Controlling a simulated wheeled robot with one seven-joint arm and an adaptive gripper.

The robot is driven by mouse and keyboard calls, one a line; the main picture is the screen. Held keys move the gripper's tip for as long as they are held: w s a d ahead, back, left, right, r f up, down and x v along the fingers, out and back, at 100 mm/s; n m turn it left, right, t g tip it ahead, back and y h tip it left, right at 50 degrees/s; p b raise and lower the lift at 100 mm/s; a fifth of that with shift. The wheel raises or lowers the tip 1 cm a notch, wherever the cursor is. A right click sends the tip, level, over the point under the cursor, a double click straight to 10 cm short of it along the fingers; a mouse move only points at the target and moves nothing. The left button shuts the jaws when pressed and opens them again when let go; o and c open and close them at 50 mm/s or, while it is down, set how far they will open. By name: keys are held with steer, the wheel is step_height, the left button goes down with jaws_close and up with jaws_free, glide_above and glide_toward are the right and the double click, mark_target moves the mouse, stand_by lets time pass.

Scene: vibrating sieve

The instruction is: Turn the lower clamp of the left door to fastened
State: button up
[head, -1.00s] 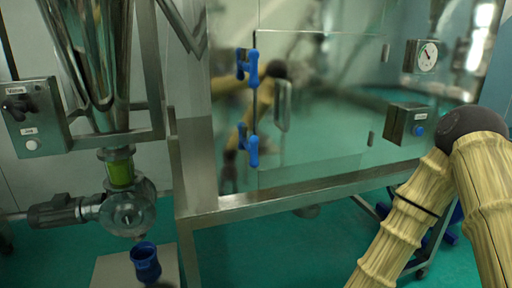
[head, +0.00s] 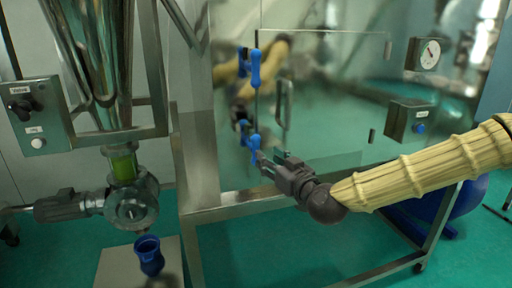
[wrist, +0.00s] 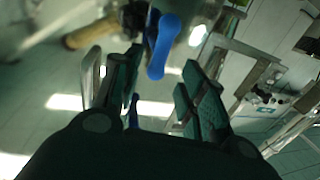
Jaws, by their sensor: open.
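The lower clamp (head: 254,150) is a blue handle low on the door's left edge, standing roughly upright in the head view. My gripper (head: 268,162) is at its right side, very close to it; whether they touch cannot be told. In the wrist view a blue clamp handle (wrist: 164,46) shows ahead between the open fingers (wrist: 158,88), with nothing gripped. The upper clamp (head: 254,68) is a like blue handle higher on the same edge. The door (head: 325,100) is a shiny panel and looks closed.
A door handle (head: 284,104) stands just above my gripper. A control box with a blue button (head: 411,122) and a gauge (head: 429,54) are at the right. The metal frame rail (head: 235,210) runs below the door. A hopper (head: 95,60) and a blue cup (head: 149,256) stand at the left.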

mark_target(256, 148)
steer(key=shift+p+x, duration=1.1)
steer(key=shift+x, duration=3.15)
steer(key=shift+f, duration=0.1)
jaws_close()
